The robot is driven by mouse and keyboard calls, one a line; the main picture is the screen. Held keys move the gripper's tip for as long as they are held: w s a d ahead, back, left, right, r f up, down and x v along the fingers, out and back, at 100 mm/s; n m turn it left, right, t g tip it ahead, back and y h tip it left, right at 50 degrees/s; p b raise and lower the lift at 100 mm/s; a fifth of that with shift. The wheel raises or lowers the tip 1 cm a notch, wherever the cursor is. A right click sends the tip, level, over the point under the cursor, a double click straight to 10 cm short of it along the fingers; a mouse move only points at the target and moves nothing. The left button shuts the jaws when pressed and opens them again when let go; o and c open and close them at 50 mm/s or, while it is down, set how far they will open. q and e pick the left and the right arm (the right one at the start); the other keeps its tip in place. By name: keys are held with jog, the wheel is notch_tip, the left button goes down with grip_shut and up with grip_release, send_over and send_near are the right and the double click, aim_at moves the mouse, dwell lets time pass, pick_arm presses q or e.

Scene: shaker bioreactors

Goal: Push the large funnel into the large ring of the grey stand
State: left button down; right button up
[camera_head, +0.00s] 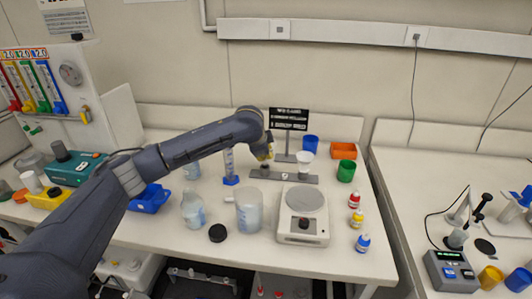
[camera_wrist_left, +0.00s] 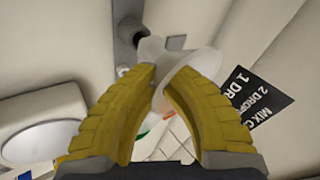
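The grey stand (camera_head: 311,179) has a long flat base at the back middle of the table. A white funnel-like cup (camera_head: 306,157) shows at the stand's right side; I cannot tell how it sits in a ring. My left gripper (camera_head: 264,157) is at the stand's left end, fingers downward. In the left wrist view its yellow fingers (camera_wrist_left: 168,80) curve close together, with a translucent whitish funnel shape (camera_wrist_left: 197,63) at the tips. I cannot tell whether they grip it. The large ring is not clearly visible. My right gripper is not in view.
A black sign (camera_head: 289,118) stands behind the stand. A blue cup (camera_head: 311,142), an orange bin (camera_head: 344,151) and a green cup (camera_head: 346,171) are to the right.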

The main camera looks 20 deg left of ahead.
pick_arm(q)
jog(key=shift+f, duration=1.3)
dwell(2.0)
jog(key=c, duration=1.5)
grip_release()
jog(key=shift+v, duration=6.05)
